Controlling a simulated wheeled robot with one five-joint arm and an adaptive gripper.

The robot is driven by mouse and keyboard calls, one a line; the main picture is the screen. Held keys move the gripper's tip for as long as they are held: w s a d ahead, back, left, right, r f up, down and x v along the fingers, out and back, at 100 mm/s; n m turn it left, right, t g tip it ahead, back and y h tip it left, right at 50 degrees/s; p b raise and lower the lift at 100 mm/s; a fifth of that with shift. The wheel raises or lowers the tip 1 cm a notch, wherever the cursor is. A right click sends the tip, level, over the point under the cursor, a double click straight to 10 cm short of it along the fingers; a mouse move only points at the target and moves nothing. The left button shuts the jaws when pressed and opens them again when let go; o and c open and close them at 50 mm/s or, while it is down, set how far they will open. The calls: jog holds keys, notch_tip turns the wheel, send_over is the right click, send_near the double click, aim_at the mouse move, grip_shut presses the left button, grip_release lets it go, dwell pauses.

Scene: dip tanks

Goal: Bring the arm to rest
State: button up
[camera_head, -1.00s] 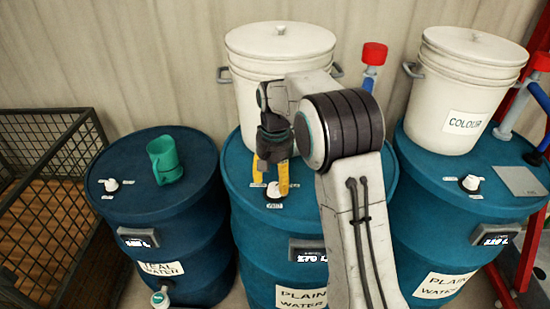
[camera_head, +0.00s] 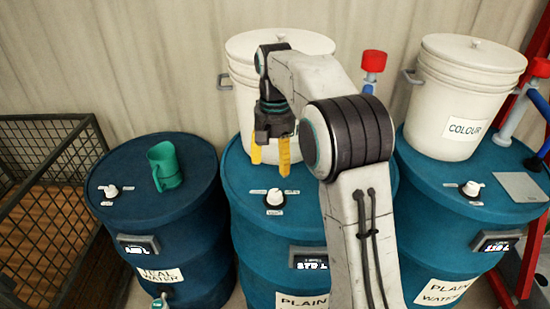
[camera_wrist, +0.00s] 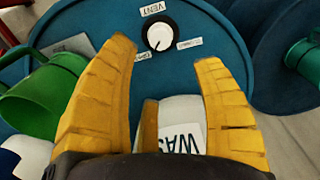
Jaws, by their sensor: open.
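My gripper (camera_head: 270,163) is open and empty in the head view. Its two yellow fingers point down, apart from and above the white knob (camera_head: 274,197) on the lid of the middle blue drum (camera_head: 235,185). My arm is bent, with the elbow to the right of the gripper. In the wrist view my open yellow fingers (camera_wrist: 166,55) frame a white dial (camera_wrist: 160,34) on a blue lid, beside a label reading VENT. Nothing is held between the fingers.
A green mug (camera_head: 164,166) stands on the left drum (camera_head: 195,205). White lidded buckets stand behind my gripper (camera_head: 243,110) and on the right drum (camera_head: 455,100). A wire crate (camera_head: 75,120) is at far left. A red-topped tool (camera_head: 373,61) stands behind my arm.

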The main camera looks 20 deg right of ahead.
dwell(0.3)
jog(key=f, duration=0.1)
jog(key=f+n, duration=0.1)
jog(key=f, duration=0.1)
jog(key=f+n, duration=0.1)
jog(key=shift+w+f+t, duration=0.3)
jog(key=shift+w+f, duration=0.05)
jog(key=shift+w, duration=0.05)
jog(key=shift+n, duration=0.6)
jog(key=s+f, duration=0.1)
jog(key=s, duration=0.1)
jog(key=s+f, duration=0.2)
jog(key=s+r+t, duration=0.2)
jog(key=s+r, duration=0.1)
jog(key=s, duration=0.9)
jog(key=s+r+t, duration=0.1)
jog(key=s+r, duration=0.2)
jog(key=s, duration=0.9)
jog(key=shift+s+r+n+t, duration=0.15)
jog(key=shift+r+n+t, duration=0.15)
jog(key=shift+r+t, duration=0.1)
